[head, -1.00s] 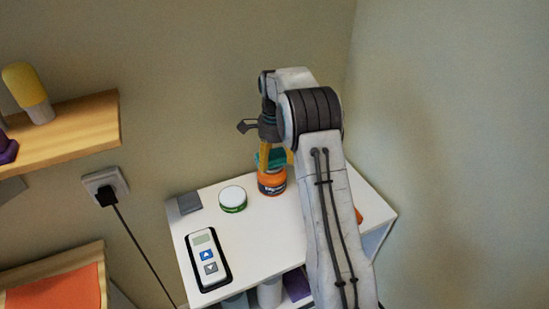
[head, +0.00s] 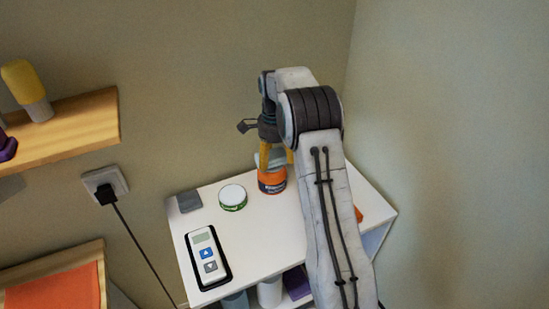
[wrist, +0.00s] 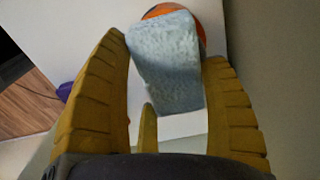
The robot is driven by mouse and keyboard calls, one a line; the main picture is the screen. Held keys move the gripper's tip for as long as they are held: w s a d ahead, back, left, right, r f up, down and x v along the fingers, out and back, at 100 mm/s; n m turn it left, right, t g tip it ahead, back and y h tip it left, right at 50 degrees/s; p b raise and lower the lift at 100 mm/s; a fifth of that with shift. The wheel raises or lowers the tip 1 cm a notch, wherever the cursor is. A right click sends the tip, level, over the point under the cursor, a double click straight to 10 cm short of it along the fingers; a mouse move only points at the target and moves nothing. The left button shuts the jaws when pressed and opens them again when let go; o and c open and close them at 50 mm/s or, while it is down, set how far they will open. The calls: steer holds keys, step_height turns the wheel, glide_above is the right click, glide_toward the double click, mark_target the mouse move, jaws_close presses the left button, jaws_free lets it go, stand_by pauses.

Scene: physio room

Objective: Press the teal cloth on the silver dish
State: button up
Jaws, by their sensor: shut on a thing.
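My gripper (head: 277,160) is shut on a pale grey-blue block-like cloth (wrist: 168,65), which fills the space between the yellow fingers in the wrist view. The cloth looks pale rather than teal; a little of it shows in the head view (head: 268,160). It is held above an orange jar with a dark label band (head: 272,182); the jar's orange edge shows behind the cloth in the wrist view (wrist: 160,10). I cannot tell whether cloth and jar touch. I can make out no silver dish in either view.
The white shelf unit's top (head: 250,240) also holds a green-and-white tin (head: 232,197), a dark grey square (head: 189,202) and a remote with a screen (head: 207,259). A wooden shelf (head: 75,132) juts out at left. The wall is close behind.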

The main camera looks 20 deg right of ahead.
mark_target(274, 156)
steer(key=shift+r+p, duration=3.15)
steer(key=shift+r, duration=0.35)
